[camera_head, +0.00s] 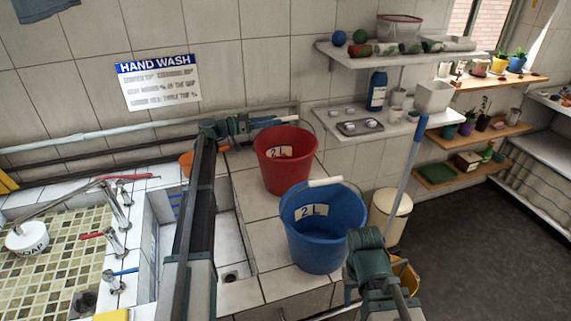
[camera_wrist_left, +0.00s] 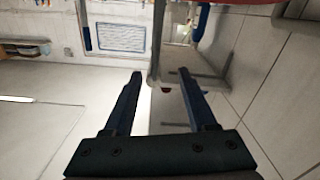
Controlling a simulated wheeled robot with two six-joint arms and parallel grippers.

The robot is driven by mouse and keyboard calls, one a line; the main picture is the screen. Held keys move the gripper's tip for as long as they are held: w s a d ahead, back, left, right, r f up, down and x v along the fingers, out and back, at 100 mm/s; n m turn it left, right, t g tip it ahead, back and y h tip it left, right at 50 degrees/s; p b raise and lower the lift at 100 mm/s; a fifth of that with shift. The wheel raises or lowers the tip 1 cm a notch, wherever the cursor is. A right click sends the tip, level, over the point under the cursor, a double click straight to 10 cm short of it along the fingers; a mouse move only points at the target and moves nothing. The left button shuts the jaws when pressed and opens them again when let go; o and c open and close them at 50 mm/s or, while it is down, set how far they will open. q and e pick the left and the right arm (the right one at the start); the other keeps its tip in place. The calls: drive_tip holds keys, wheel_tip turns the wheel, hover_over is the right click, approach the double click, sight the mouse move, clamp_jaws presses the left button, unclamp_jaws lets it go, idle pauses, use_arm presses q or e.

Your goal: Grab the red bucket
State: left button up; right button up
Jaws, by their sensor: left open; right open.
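The red bucket (camera_head: 287,178) with a "2 L" label stands upright on the tiled counter, behind the blue bucket. My left gripper (camera_head: 268,121) is at the back left of its rim, with open fingers pointing right. I cannot tell from the head view whether they touch the rim or handle. In the left wrist view the fingers (camera_wrist_left: 160,73) are apart with nothing clearly gripped between them; a red edge (camera_wrist_left: 262,2) shows at the top right. My right gripper (camera_head: 366,240) is low at the right side of the blue bucket; its fingertips are hard to make out.
The blue bucket (camera_head: 318,240) with a pale handle grip stands in front of the red one. A sink basin (camera_head: 229,235) lies left of the buckets. A blue-topped pole (camera_head: 409,165) and a cream bin (camera_head: 391,218) are at the right. Shelves (camera_head: 383,126) hang on the wall behind.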

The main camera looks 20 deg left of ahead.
sight(286, 119)
use_arm(q)
drive_tip(key=x, duration=0.5)
drive_tip(key=shift+s+d, duration=0.3)
drive_tip(key=shift+c, duration=0.2)
clamp_jaws()
idle(0.9)
